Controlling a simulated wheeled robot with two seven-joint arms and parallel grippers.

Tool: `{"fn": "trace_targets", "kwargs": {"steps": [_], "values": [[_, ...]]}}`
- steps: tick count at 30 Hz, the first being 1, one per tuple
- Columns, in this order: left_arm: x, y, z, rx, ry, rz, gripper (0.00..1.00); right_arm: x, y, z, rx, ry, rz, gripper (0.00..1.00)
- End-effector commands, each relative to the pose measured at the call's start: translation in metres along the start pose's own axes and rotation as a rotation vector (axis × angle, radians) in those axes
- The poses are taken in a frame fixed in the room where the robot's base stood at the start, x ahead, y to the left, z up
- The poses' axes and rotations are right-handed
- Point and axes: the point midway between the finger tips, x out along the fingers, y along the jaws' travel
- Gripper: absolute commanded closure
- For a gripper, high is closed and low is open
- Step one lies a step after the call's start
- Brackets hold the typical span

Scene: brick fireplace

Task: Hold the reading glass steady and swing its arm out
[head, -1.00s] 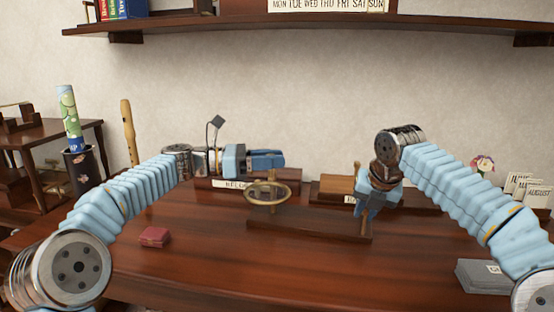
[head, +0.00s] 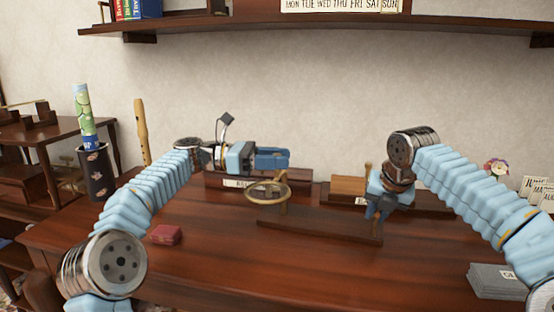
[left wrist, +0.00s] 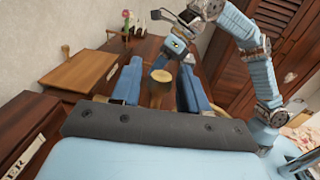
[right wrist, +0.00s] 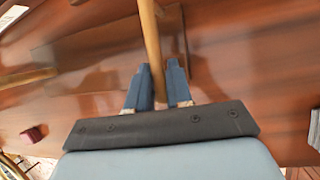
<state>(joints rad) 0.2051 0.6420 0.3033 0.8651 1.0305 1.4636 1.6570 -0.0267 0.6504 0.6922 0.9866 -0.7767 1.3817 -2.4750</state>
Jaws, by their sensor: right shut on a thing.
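The reading glass has a brass-coloured ring (head: 267,191) beside a short upright on a long dark wooden base (head: 318,224). A thin upright post (head: 368,172) stands at the base's right end. My right gripper (head: 374,214) points down there and is shut on this post; the post (right wrist: 151,35) runs between its fingers in the right wrist view. My left gripper (head: 288,159) points right, open and empty, above and behind the ring. In the left wrist view a round wooden top (left wrist: 162,76) shows between its spread fingers; I cannot tell how far off it is.
Wooden blocks with label plates (head: 348,188) stand behind the base. A flower (head: 496,168) and cards stand at right. The table's front middle is clear.

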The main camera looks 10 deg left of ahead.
Motion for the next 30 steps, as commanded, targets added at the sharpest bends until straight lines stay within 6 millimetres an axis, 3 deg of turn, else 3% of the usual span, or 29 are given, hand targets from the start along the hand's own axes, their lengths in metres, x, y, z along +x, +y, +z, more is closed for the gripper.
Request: {"fn": "trace_targets", "kwargs": {"steps": [11,14,24,30], "values": [[-0.004,0.001,-0.001,-0.001,0.001,0.000,0.52,0.001,-0.001,0.000,0.001,0.001,-0.002,1.00],[-0.019,0.001,-0.002,-0.002,0.000,0.002,0.52,0.001,-0.001,0.000,0.001,0.001,-0.002,1.00],[-0.095,0.001,-0.002,-0.001,-0.001,0.003,0.52,0.000,0.000,0.000,0.000,0.001,-0.001,1.00],[-0.117,0.001,-0.001,0.000,0.000,0.000,0.52,0.000,0.000,0.000,0.000,0.001,-0.001,1.00]]}}
